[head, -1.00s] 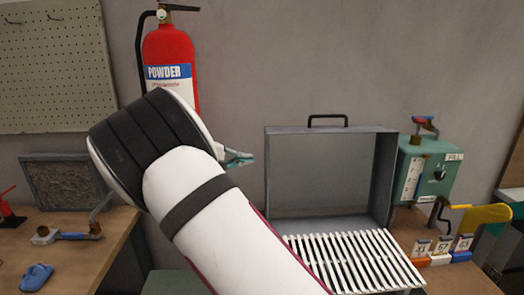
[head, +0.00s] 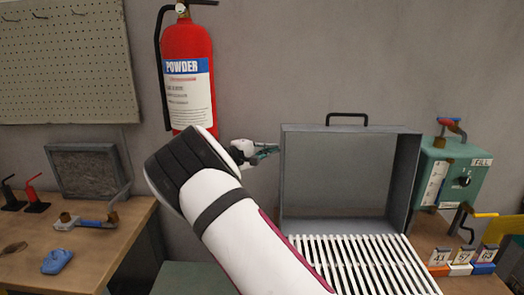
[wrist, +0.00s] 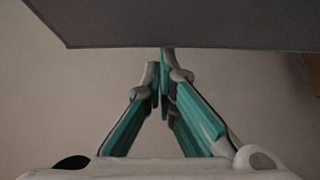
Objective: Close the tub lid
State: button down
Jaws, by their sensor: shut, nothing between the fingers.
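The tub lid (head: 335,180) is a grey metal, box-shaped cover with a black handle (head: 346,119) on its top edge. It stands upright, open, behind a rack of white slats (head: 362,262). My gripper (head: 268,151) is at the lid's upper left in the head view, near its left edge. In the wrist view my gripper's (wrist: 163,62) teal fingers are together and empty. A dark grey panel (wrist: 190,22), apparently the lid, fills the top of that view close to the fingertips. I cannot tell whether they touch. The tub body below the slats is mostly out of view.
A red fire extinguisher (head: 188,80) stands behind my arm. A green box (head: 450,172) with a tap is right of the lid, with numbered blocks (head: 461,269) in front. A wooden bench (head: 110,240) at left holds a blue object (head: 57,261).

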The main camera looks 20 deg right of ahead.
jog(key=shift+w+d, duration=0.1)
jog(key=shift+d, duration=0.2)
